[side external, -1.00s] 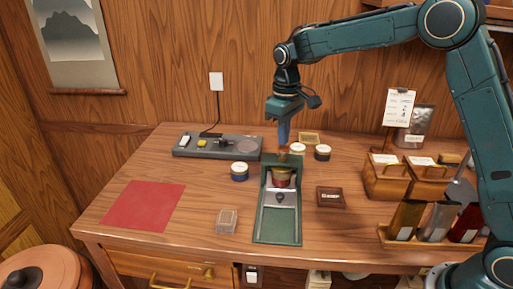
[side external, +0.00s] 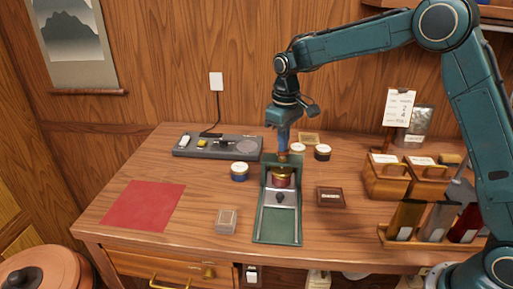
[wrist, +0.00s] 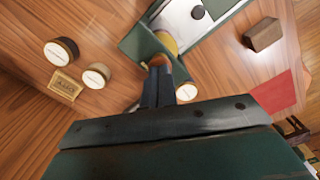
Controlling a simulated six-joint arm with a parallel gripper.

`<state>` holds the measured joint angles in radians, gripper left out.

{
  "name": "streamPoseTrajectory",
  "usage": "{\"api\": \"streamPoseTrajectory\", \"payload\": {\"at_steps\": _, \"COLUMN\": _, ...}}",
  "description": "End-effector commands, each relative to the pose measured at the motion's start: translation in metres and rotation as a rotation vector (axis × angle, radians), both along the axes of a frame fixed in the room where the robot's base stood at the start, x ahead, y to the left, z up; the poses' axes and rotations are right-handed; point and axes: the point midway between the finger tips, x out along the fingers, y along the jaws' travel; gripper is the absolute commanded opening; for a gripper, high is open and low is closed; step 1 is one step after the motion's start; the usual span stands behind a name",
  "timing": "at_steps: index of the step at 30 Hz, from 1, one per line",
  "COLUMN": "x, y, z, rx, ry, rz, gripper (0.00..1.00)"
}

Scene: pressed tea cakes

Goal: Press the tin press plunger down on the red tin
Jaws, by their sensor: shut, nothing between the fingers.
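The tin press (side external: 277,226) is a green base with a metal slide and a dark knob, standing mid-table. The red tin (side external: 281,183) sits upright in it, below a gold part at its top. The plunger's brown top (side external: 282,158) stands above the tin, and it also shows in the wrist view (wrist: 158,60). My gripper (side external: 283,148) points straight down with its blue fingers shut and empty. Its tips appear to touch the plunger top. In the wrist view the fingers (wrist: 158,74) hide part of the plunger, and the red of the tin cannot be made out.
A dark box (side external: 330,196) lies right, a clear box (side external: 227,220) front left. A red mat (side external: 142,206) lies on open table.

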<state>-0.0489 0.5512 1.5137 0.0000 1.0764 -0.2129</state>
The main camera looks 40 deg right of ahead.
Motion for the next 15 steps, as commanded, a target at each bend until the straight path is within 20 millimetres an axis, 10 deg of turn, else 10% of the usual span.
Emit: {"api": "streamPoseTrajectory", "payload": {"at_steps": 15, "x": 0.0001, "y": 0.0000, "z": 0.0026, "rx": 0.000, "ry": 0.000, "rz": 0.000, "gripper": 0.00}}
